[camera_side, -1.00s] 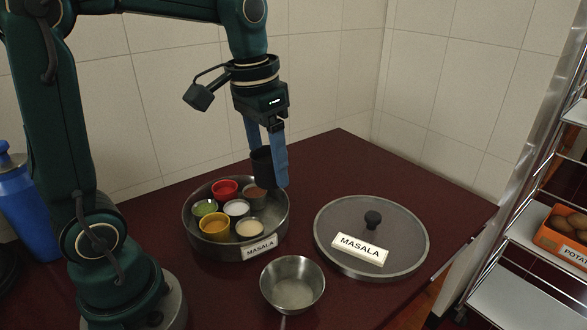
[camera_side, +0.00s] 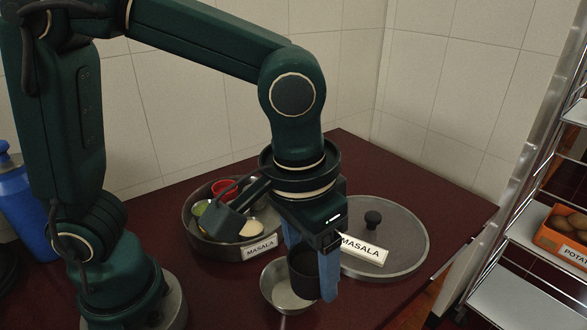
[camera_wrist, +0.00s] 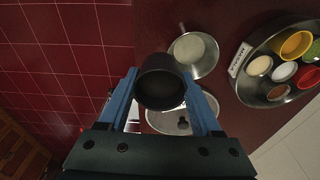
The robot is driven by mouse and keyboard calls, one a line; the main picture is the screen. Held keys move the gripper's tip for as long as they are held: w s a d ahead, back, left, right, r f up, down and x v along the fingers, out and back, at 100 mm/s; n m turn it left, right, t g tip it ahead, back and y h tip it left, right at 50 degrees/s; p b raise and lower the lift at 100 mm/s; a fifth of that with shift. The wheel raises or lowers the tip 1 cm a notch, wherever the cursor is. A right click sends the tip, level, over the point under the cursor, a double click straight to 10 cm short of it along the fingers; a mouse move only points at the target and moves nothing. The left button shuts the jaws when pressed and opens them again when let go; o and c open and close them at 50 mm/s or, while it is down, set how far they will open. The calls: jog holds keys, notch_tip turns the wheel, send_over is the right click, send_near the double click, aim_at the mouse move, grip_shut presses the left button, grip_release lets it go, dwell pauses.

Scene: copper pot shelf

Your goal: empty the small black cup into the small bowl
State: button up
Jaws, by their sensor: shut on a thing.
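My gripper (camera_side: 312,272) has blue fingers shut on the small black cup (camera_side: 303,268). In the side view the cup looks upright, held above and at the right side of the small steel bowl (camera_side: 272,287), partly covering it. In the wrist view the cup (camera_wrist: 160,84) sits between the two fingers, its inside dark; I cannot make out its contents. The small bowl (camera_wrist: 196,56) is just beyond the cup there, with a pale inside.
The round masala tin (camera_side: 196,232) with several small coloured cups stands behind the bowl, partly hidden by my wrist. Its grey lid (camera_side: 400,237) with a black knob lies to the right. A metal rack (camera_side: 520,235) stands at the far right.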

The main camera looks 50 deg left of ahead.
aim_at(303, 269)
jog(key=shift+s+d+f, duration=0.1)
jog(key=shift+s+d, duration=0.15)
jog(key=shift+w+a+f+g+h, duration=0.15)
jog(key=shift+a+f+g+h, duration=0.2)
jog(key=shift+f+h, duration=0.5)
jog(key=shift+w+a+f+g+h, duration=0.1)
jog(key=shift+a+f+g+h, duration=0.2)
jog(key=shift+f+h, duration=0.5)
jog(key=shift+w+a+f+g+h, duration=0.1)
jog(key=shift+a+f+g+h, duration=0.2)
jog(key=shift+f+h, duration=0.55)
jog(key=shift+w+a+f+g+h, duration=0.15)
jog(key=shift+a+f+h, duration=0.25)
jog(key=shift+f+h, duration=0.45)
jog(key=h, duration=0.2)
jog(key=r+g+h, duration=0.1)
jog(key=h, duration=0.2)
jog(key=shift+w+a+r+n+g+h, duration=0.1)
jog(key=shift+a+r+n+g+h, duration=0.2)
jog(key=shift+r+h, duration=0.1)
jog(key=shift+w+a+r+n+g+h, duration=0.1)
jog(key=shift+a+r+g+h, duration=0.15)
jog(key=shift+h, duration=0.85)
jog(key=shift+w+a+r+n+g+h, duration=0.1)
jog(key=shift+a+g+h, duration=0.15)
jog(key=shift+h, duration=0.9)
jog(key=shift+a+r+n+g+h, duration=0.1)
jog(key=shift+a+r+g+h, duration=0.15)
jog(key=shift+h, duration=0.85)
jog(key=shift+d, duration=0.1)
